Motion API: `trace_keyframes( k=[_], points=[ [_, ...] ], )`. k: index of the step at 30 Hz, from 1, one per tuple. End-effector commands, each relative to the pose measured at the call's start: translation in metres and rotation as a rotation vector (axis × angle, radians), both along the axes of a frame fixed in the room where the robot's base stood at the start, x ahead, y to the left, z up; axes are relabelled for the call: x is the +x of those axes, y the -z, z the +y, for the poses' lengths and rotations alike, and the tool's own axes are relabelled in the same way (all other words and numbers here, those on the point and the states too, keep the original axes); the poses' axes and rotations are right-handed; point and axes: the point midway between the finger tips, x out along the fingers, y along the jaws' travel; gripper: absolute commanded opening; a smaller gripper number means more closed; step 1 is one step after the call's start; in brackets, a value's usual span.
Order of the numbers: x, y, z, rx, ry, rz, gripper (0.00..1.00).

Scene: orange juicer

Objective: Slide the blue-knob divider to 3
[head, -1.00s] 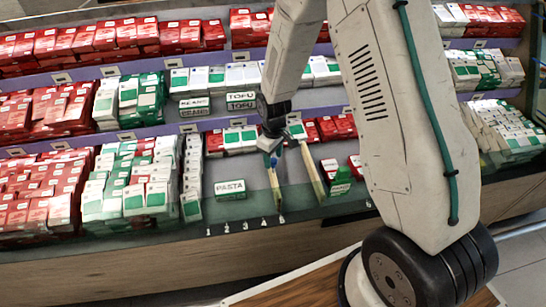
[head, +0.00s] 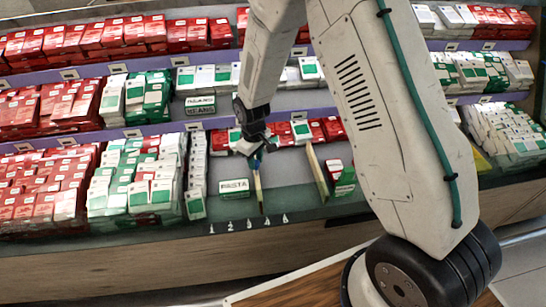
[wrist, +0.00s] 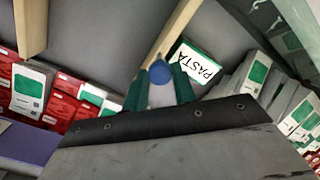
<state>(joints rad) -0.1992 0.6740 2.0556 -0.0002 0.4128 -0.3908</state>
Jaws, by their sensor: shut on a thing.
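The blue-knob divider (head: 258,187) is a thin wooden strip standing on the shelf. In the head view its front end is between the marks 3 (head: 249,224) and 4 (head: 267,221), close to 4. My gripper (head: 254,156) is at the divider's rear end, shut on the blue knob. In the wrist view the blue knob (wrist: 160,72) sits between the green fingertips (wrist: 160,91), with the divider's wood (wrist: 178,28) running up and away from it. The knob's lower part is hidden by the gripper.
The PASTA box (head: 234,187) stands just left of the divider, with a gap in the head view. A second wooden divider (head: 317,172) stands to the right, beside green and red boxes (head: 340,177). White-green boxes (head: 196,175) line the left. The shelf between the dividers is bare.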

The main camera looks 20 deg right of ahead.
Motion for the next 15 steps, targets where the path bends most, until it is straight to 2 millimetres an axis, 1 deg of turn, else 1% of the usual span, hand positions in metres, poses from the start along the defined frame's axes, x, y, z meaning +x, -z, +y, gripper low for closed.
trace_keyframes(
  k=[1,3,6,9,15],
  points=[
    [0.003,0.0,0.014,0.0,-0.006,-0.002,0.0],
    [0.006,0.0,0.028,0.0,-0.005,-0.002,0.0],
    [0.009,0.0,0.041,0.0,-0.003,-0.002,0.0],
    [0.009,0.0,0.046,0.0,0.001,-0.002,0.0],
    [0.009,0.0,0.046,0.001,0.002,-0.002,0.0]
  ],
)
